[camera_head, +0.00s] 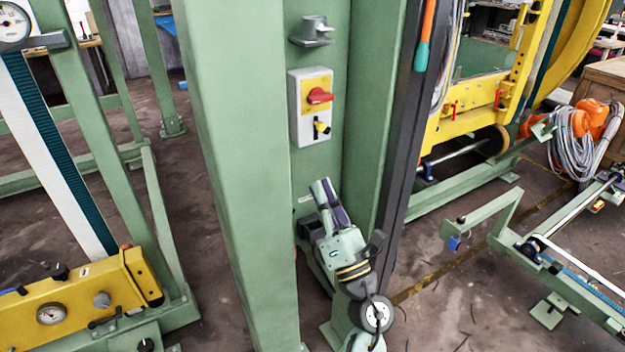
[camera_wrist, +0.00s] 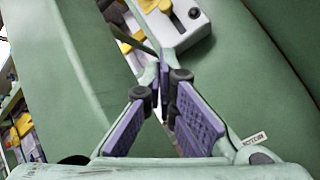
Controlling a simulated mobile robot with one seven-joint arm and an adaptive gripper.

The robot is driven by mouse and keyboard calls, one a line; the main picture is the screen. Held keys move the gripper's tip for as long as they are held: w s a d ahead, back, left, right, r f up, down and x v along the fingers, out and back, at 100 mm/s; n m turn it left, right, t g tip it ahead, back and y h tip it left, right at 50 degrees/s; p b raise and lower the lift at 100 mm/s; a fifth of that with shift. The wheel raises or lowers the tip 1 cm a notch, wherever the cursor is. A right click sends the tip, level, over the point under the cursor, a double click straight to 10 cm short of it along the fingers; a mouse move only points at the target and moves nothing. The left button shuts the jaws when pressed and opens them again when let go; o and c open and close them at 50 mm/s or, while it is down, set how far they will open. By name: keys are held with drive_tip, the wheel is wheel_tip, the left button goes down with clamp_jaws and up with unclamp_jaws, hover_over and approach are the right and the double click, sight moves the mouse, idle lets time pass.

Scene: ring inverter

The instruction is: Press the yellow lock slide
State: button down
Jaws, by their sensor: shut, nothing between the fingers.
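The yellow lock slide (camera_head: 322,128) is a small yellow piece with a dark part beside it, on the lower half of a light grey switch box (camera_head: 304,128). The box is fixed upright to a green column. A red rotary handle (camera_head: 319,96) sits above the slide on a yellow plate. My gripper (camera_head: 322,188) is below the box, apart from it, with its fingers pointing up. In the wrist view my gripper (camera_wrist: 163,78) is shut and empty, its tips together. Beyond them part of the grey box (camera_wrist: 180,32) shows at the top, with yellow parts cut off by the frame edge.
Green column walls (camera_head: 235,150) stand left and right of the box, forming a recess around it. A grey bracket (camera_head: 312,32) juts out above the box. A yellow gauge panel (camera_head: 75,300) is at lower left. The space between my gripper and the box looks clear.

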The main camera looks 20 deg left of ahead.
drive_tip(key=b+v, duration=0.1)
drive_tip(key=v, duration=0.3)
drive_tip(key=shift+s+d, duration=0.1)
drive_tip(key=shift+s, duration=0.05)
idle(0.4)
